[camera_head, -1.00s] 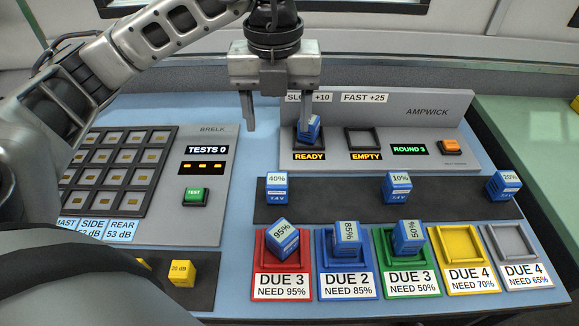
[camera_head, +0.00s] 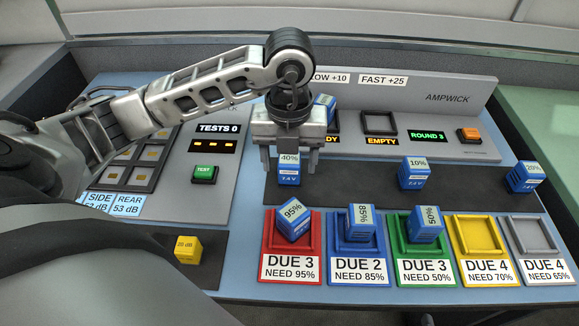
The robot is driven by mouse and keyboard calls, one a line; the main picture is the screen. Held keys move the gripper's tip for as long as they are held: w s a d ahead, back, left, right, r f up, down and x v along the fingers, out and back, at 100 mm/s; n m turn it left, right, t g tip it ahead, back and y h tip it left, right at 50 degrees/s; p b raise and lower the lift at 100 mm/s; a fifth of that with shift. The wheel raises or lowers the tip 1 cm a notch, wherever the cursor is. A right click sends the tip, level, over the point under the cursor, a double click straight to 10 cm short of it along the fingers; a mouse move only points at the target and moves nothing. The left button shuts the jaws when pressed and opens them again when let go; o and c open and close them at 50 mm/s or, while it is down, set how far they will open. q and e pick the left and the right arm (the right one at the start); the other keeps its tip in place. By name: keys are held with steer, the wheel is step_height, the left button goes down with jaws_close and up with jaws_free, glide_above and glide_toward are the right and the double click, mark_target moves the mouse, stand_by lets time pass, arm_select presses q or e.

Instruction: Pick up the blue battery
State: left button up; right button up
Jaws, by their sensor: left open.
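A blue battery marked 40% (camera_head: 289,174) stands on the dark strip. My left gripper (camera_head: 289,168) is open, pointing down, with its fingers at either side of this battery's top. I cannot tell whether they touch it. Other blue batteries, marked 10% (camera_head: 414,176) and 20% (camera_head: 524,178), stand farther right on the strip. Blue batteries marked 95% (camera_head: 293,220), 85% (camera_head: 361,223) and 50% (camera_head: 427,224) sit in the red, blue and green trays. Another blue battery (camera_head: 326,106) in the charger's slot is partly hidden by my gripper. My right gripper is not in view.
The yellow tray (camera_head: 499,251) and grey tray (camera_head: 553,249) are empty. The charger panel (camera_head: 464,123), with an empty slot (camera_head: 380,123) and an orange button (camera_head: 469,133), rises behind the strip. A test panel with a green button (camera_head: 204,174) and a yellow block (camera_head: 187,249) are at left.

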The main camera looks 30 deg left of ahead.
arm_select(q)
steer(key=shift+f, duration=0.7)
steer(key=c, duration=1.2)
steer(key=shift+o, duration=0.2)
steer(key=shift+r, duration=0.1)
